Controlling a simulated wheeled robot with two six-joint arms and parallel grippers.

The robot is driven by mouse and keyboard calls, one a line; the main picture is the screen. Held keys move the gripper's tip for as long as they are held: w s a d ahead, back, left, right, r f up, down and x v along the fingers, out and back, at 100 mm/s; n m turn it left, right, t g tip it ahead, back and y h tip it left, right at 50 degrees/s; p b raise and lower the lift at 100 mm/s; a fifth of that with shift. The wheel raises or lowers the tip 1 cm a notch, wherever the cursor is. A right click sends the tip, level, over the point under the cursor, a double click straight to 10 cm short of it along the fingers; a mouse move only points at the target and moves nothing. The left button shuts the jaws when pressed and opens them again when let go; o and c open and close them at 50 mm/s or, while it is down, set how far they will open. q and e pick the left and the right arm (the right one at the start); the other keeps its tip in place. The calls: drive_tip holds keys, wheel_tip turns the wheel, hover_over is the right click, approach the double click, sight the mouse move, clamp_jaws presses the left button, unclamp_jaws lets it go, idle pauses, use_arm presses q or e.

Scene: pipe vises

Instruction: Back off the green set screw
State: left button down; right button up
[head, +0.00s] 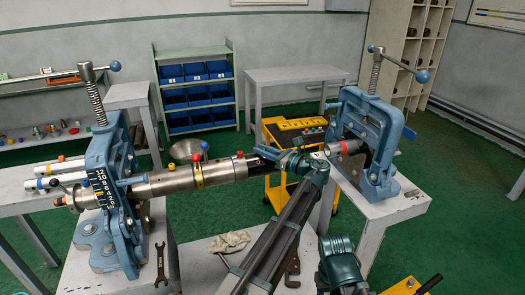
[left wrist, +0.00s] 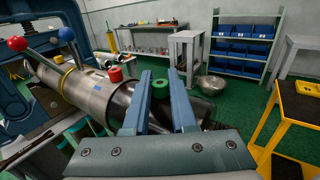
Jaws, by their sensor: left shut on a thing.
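The green set screw (left wrist: 160,89) is a small green knob with a dark centre on top of a grey metal pipe (left wrist: 98,92). In the left wrist view it sits between the two blue fingers of my left gripper (left wrist: 160,80), which is shut on it. In the head view my left gripper (head: 264,153) is at the right end of the pipe (head: 172,181) and hides the green screw. A red screw (left wrist: 115,74) stands on the pipe just left of the fingers, and also shows in the head view (head: 240,154). My right gripper is not in view.
A blue vise (head: 119,200) holds the pipe at left. Another blue vise (head: 362,135) stands on the right bench. Red (head: 204,145) and blue (head: 196,157) ball handles rise from the pipe by a yellow band (head: 199,173). A rag (head: 229,242) and a wrench (head: 160,265) lie below.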

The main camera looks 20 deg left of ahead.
use_arm(q)
drive_tip(key=n+g, duration=0.1)
drive_tip(key=g, duration=0.1)
drive_tip(key=n+g+y, duration=0.1)
drive_tip(key=n+g, duration=0.1)
drive_tip(key=g, duration=0.1)
drive_tip(key=shift+w+d+n+g, duration=0.1)
drive_tip(key=shift+w+n+g, duration=0.05)
drive_tip(key=shift+n+g, duration=0.65)
drive_tip(key=shift+g, duration=0.3)
drive_tip(key=shift+s+g, duration=0.2)
drive_tip(key=shift+g, duration=0.1)
drive_tip(key=c, duration=0.7)
unclamp_jaws()
drive_tip(key=shift+c, duration=0.2)
drive_tip(key=shift+w, duration=0.1)
